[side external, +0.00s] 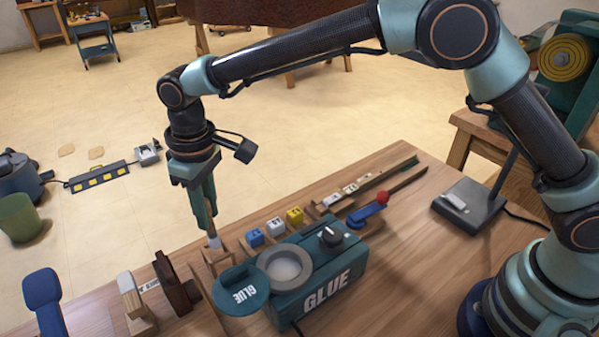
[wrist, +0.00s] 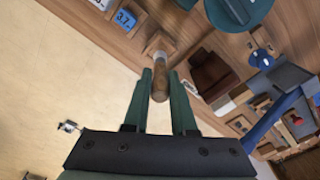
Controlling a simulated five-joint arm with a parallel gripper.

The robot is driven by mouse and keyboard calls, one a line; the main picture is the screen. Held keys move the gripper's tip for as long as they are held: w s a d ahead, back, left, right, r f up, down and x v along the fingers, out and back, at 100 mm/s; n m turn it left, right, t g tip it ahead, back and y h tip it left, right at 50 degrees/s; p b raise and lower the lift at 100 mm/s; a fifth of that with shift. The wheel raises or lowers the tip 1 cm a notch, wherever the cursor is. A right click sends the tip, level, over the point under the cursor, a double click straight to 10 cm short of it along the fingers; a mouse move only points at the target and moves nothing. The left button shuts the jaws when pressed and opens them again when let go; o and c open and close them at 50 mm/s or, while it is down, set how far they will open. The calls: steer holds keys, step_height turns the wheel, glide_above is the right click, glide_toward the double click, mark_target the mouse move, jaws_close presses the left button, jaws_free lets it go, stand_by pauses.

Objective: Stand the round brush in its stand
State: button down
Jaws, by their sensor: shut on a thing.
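The round brush (wrist: 160,84) has a brown wooden handle and a pale lower end. My gripper (wrist: 161,75) is shut on its handle, with a dark green finger on each side. In the side view my gripper (side external: 209,226) points down, and the brush's pale lower part (side external: 214,242) shows below the fingertips. The brush looks close to upright. A small wooden stand (side external: 216,261) is directly below, and it also shows around the brush's far end in the wrist view (wrist: 153,40). I cannot tell whether the brush end is inside the stand or just above it.
A teal glue pot (side external: 318,287) with a round lid (side external: 241,290) stands close at the right. Blue and yellow numbered cubes (side external: 275,228) are behind it. A dark brown block (side external: 176,284) and a pale-headed wooden tool (side external: 132,297) stand at the left. The bench edge is near.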

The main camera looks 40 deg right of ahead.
mark_target(212, 230)
steer(key=shift+f, duration=2.7)
stand_by(2.2)
steer(key=shift+c, duration=1.3)
jaws_free()
steer(key=shift+r, duration=3.5)
